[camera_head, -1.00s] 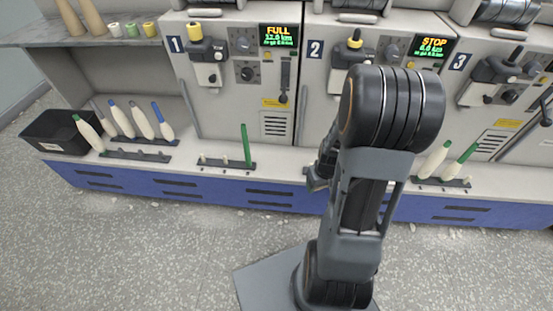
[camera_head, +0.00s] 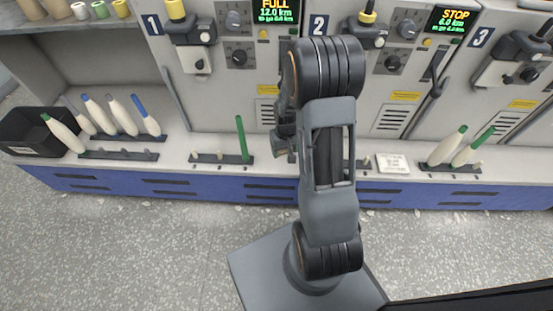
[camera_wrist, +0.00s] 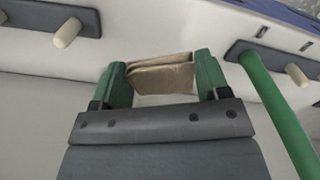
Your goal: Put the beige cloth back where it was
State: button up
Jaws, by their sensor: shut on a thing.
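The beige cloth (camera_wrist: 160,76) is a folded piece gripped between the two green fingers of my gripper (camera_wrist: 158,70) in the wrist view. The fingers stand apart by the cloth's width, with a pale ledge surface beyond it. I cannot tell whether the cloth touches that surface. In the head view my gripper (camera_head: 284,146) is mostly hidden behind my own arm, just right of the upright green tube. The cloth cannot be made out there.
The green tube (camera_head: 242,138) stands on a dark peg rail (camera_head: 208,158), close to my gripper's right in the wrist view (camera_wrist: 274,105). A white card (camera_head: 392,163) lies on the ledge. Wound bobbins stand at both sides. A black bin (camera_head: 32,138) is far left.

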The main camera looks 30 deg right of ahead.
jog(key=w+f, duration=0.1)
jog(key=f, duration=0.1)
jog(key=w+a+f+b, duration=0.1)
jog(key=w+f, duration=0.1)
jog(key=shift+a, duration=0.15)
jog(key=shift+w+a+f+b, duration=0.15)
jog(key=shift+f+b, duration=0.7)
jog(key=shift+f, duration=0.85)
jog(key=shift+f, duration=0.15)
jog(key=o, duration=1)
